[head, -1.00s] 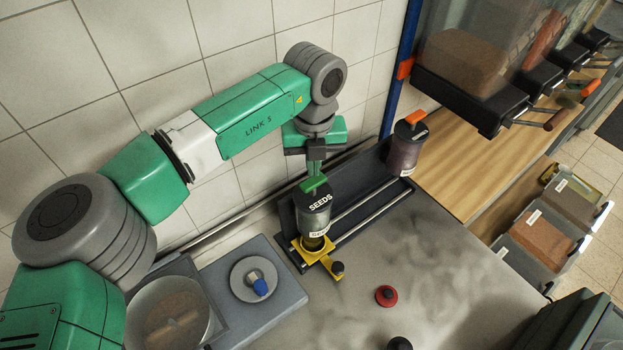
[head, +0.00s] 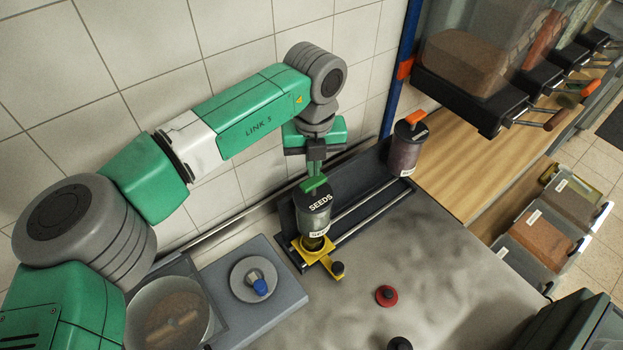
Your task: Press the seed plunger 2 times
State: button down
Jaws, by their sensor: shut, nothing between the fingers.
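The seed dispenser (head: 315,221) is a dark, clear-sided canister with a black lid lettered SEEDS. It stands upright in a yellow holder (head: 322,262) on a dark rail unit. Its green plunger handle (head: 313,183) sticks up at the top. My gripper (head: 316,171) is shut and empty, pointing down directly over the green handle. Its fingertips are at or just above the handle; I cannot tell whether they touch.
A second canister with an orange handle (head: 408,146) stands at the rail's far end. A grey scale (head: 250,285) holds a small blue-tipped item.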

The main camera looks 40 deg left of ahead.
aim_at(314, 181)
jog(key=shift+f+b, duration=0.55)
jog(key=shift+f, duration=1.9)
jog(key=shift+r, duration=0.15)
notch_tip(314, 181, up, 5)
jog(key=p, duration=0.4)
jog(key=shift+f, duration=0.2)
